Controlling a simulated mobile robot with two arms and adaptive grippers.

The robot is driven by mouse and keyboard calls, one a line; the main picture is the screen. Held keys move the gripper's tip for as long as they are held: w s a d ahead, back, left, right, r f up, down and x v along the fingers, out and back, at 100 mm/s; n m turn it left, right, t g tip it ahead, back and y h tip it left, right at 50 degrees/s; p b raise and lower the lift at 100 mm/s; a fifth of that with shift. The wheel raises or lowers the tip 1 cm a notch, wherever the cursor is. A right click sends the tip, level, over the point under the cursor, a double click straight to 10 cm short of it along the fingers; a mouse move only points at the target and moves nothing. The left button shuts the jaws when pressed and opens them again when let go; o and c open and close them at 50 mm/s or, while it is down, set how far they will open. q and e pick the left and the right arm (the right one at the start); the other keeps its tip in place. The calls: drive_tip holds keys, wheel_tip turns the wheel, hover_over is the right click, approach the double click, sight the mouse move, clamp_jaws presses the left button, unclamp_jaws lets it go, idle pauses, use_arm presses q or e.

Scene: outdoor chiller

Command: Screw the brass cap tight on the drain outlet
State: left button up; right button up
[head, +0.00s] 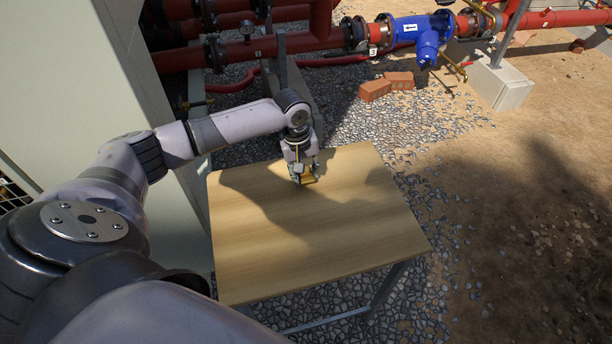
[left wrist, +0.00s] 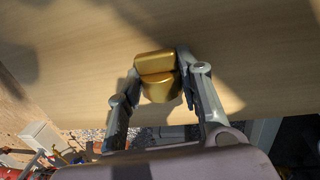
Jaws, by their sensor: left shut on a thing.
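The brass cap (head: 309,180) is at the wooden table's top, near its far edge. My left gripper (head: 302,172) points down over the table and is shut on it. In the left wrist view, the golden cap (left wrist: 158,88) shows a raised grip bar across a round body, between the fingers of my left gripper (left wrist: 160,72). I cannot tell whether the cap still touches the table. A small brass valve (head: 455,67) angles off the blue strainer at the back right; I cannot tell for sure that it is the drain outlet. My right gripper is not in view.
The wooden table (head: 320,240) is otherwise bare. Red pipes (head: 270,47) and a blue strainer (head: 411,38) run behind it. Two bricks (head: 385,86) lie on gravel, and a concrete block (head: 500,84) stands right of them. A pale cabinet (head: 60,90) borders the left. Open sand lies right.

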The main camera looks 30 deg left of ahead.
use_arm(q)
drive_tip(key=shift+r, duration=0.1)
drive_tip(key=shift+c, duration=0.4)
drive_tip(key=shift+r, duration=0.6)
wheel_tip(320, 180, up, 19)
drive_tip(key=shift+f, duration=0.15)
drive_tip(key=o, duration=0.7)
drive_tip(key=shift+c, duration=0.2)
clamp_jaws()
